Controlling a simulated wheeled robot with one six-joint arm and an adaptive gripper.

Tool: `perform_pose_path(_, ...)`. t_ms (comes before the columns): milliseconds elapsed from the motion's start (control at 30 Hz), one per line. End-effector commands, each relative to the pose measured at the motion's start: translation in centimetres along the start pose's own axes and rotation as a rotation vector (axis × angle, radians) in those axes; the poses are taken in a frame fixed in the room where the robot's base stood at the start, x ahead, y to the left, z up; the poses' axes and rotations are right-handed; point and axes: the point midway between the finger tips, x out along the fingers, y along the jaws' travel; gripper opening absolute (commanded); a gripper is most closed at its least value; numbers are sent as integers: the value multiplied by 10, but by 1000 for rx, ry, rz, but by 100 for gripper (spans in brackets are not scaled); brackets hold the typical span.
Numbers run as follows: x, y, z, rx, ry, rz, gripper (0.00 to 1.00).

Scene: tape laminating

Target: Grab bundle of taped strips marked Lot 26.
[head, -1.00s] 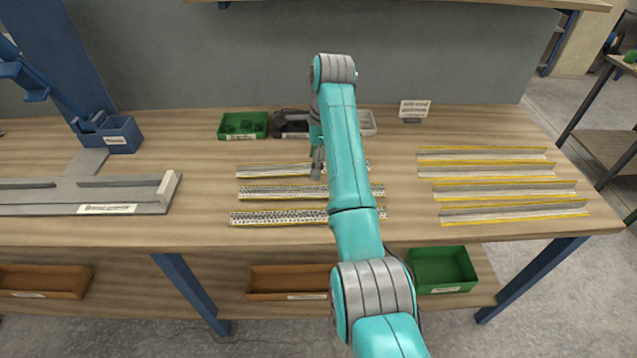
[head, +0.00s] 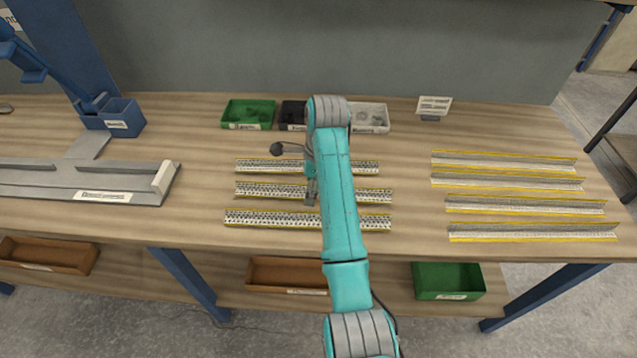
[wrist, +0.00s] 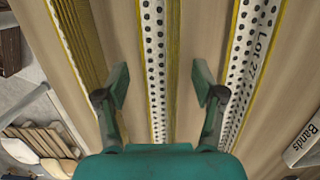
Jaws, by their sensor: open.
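Three dotted, yellow-edged bundles of strips lie side by side on the bench: back (head: 262,166), middle (head: 262,189) and front (head: 270,218). No bundle label is legible in the head view. In the wrist view the right bundle (wrist: 250,75) bears a partly visible mark that seems to read Lot 27. The middle bundle (wrist: 155,65) passes between my fingers with no visible mark, and another bundle (wrist: 82,40) lies at left. My gripper (wrist: 162,85) is open and empty. In the head view my gripper (head: 310,200) is over the middle bundle, and my arm hides part of the bundles.
Several yellow-edged strips (head: 525,207) lie at the right. Green (head: 248,114), black (head: 293,115) and white (head: 370,118) bins stand behind the bundles, with a small sign (head: 433,107). A grey fixture (head: 120,180) is at left.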

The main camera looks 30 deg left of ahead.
Motion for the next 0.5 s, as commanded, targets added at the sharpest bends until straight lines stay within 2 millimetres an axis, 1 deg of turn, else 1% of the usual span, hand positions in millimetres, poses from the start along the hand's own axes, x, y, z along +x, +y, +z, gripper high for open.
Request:
perform_pose_path(100,5,5,1,0,0,0,69)
perform_pose_path(367,6,6,1,0,0,-1,69)
perform_pose_path(400,6,6,1,0,0,-1,59)
perform_pose_path(467,6,6,1,0,0,-1,44)
perform_pose_path(500,6,6,1,0,0,-1,34)
